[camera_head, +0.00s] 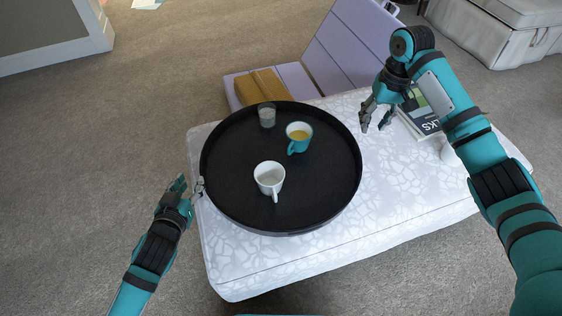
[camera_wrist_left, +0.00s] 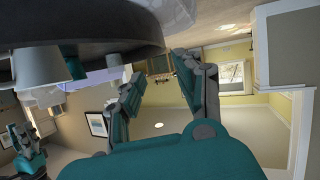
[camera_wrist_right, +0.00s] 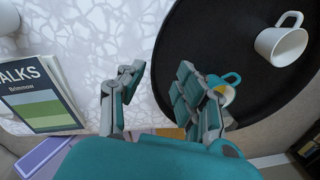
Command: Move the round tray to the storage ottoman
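The round black tray (camera_head: 235,200) lies on a white patterned upholstered ottoman (camera_head: 420,190). On the tray are a white mug (camera_head: 269,178), a teal mug (camera_head: 299,134) with yellowish contents, and a small glass (camera_head: 267,116). My left gripper (camera_head: 189,186) is at the tray's left rim, its fingers apart; contact with the rim is unclear. The left wrist view shows the tray's edge (camera_wrist_left: 100,20) close to its fingers. My right gripper (camera_head: 376,118) is open and empty, above the upholstery just right of the tray; the tray (camera_wrist_right: 215,30) shows beside it in the right wrist view.
A book (camera_head: 416,112) lies on the ottoman right of the tray, partly behind my right arm. A lilac chair or bench (camera_head: 345,45) with a brown box (camera_head: 262,88) stands behind. A pale upholstered piece (camera_head: 505,35) is at the far right. Carpet at left is clear.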

